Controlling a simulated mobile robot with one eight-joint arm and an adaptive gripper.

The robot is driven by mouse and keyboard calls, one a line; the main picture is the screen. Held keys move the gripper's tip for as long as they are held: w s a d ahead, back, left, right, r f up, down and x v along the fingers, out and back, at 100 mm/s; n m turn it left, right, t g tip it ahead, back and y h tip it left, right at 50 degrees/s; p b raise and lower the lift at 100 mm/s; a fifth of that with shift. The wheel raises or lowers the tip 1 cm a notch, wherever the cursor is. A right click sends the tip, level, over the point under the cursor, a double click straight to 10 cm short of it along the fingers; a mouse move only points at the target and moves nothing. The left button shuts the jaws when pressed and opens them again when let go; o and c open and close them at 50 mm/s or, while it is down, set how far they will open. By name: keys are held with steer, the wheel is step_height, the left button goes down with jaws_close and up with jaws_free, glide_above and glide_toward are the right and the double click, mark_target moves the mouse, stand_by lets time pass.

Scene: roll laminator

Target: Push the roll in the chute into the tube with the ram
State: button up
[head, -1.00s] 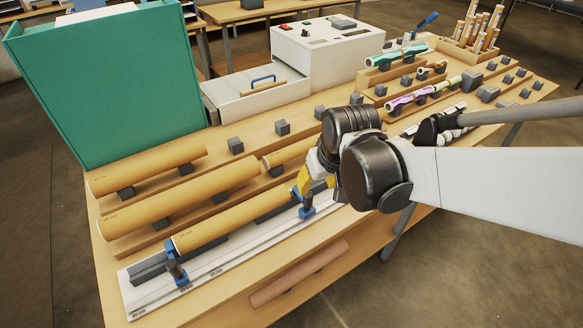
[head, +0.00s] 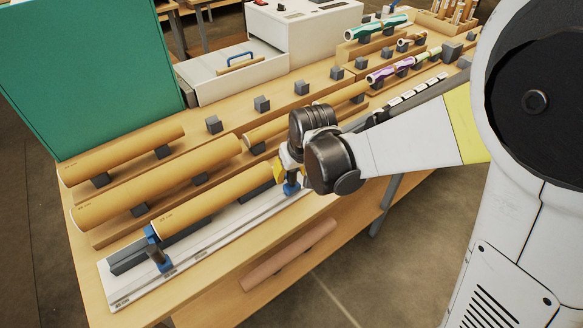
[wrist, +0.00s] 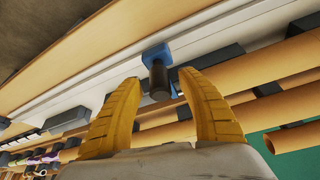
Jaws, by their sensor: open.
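A long tan cardboard tube (head: 215,200) lies along a white rail with dark grey supports (head: 135,258) at the front of the bench. A blue clamp (head: 157,250) stands at its left end. A blue piece (head: 291,187) sits by its right end, under my gripper. In the wrist view a blue bracket (wrist: 157,52) carries a dark upright post (wrist: 159,82), perhaps the ram's handle. My gripper (wrist: 157,82) has its yellow fingers apart, on either side of the post; contact cannot be told. In the head view my wrist hides most of the gripper (head: 279,173). I cannot make out a roll in the chute.
Other tan tubes (head: 160,185) lie on grey blocks behind the rail. A green panel (head: 85,70) stands at the back left, and a white machine (head: 300,40) with an open drawer (head: 235,75) behind. Coloured rolls (head: 400,65) lie at the right. A brownish tube (head: 290,255) is on a lower level.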

jaws_close()
steer(key=w+d, duration=0.9)
steer(key=d, duration=0.4)
steer(key=w+d+p, duration=0.1)
steer(key=w+d, duration=0.8)
steer(key=d, duration=0.4)
steer(key=w+d, duration=0.9)
steer(key=d, duration=0.5)
steer(key=shift+d+r, duration=0.1)
jaws_free()
steer(key=shift+w+d, duration=0.1)
steer(key=shift+w, duration=0.05)
